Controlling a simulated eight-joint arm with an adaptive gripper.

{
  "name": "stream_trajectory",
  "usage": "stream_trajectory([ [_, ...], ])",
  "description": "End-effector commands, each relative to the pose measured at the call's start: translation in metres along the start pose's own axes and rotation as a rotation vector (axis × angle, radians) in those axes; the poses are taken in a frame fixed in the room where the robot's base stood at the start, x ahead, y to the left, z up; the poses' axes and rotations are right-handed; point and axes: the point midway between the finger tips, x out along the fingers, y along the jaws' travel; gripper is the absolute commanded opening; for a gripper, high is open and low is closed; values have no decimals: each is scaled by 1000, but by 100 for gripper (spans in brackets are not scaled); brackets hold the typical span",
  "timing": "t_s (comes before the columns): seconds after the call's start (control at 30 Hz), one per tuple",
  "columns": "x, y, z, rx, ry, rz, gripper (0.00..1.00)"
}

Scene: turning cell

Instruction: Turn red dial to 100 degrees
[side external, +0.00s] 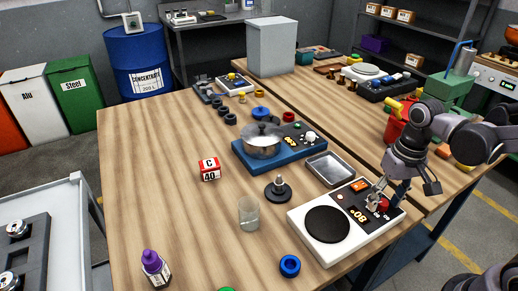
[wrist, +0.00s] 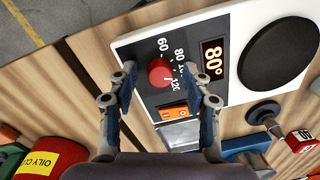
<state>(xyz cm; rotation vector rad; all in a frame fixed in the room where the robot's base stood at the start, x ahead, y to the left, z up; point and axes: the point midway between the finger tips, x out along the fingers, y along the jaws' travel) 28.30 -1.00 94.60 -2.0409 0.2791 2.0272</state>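The red dial (wrist: 160,73) is on the dark panel of a white hot plate (side external: 297,217), which has a round black top. Scale marks 60, 80 and 120 show around the dial in the wrist view; the gripper partly covers the others. The display (wrist: 213,58) reads 80°. My gripper (wrist: 161,70) is open, with one finger on each side of the dial. A gap shows between each finger and the dial. In the side view my gripper (side external: 381,190) points down at the panel, close by the red dial (side external: 384,205).
An orange switch (wrist: 173,111) is beside the dial. A metal tray (side external: 323,170) lies behind the hot plate. A blue hot plate with a pot (side external: 262,142) stands further back. A beaker (side external: 249,212) and a dark stand (side external: 279,190) are to the left.

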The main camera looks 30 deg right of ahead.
Motion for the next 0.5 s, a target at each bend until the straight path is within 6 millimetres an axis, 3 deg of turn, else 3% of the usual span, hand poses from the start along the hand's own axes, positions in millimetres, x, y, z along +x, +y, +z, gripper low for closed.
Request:
stream_trajectory([
  [0.27,-2,0,0,0,0,-1,49],
  [0.5,-23,0,0,0,0,-1,49],
])
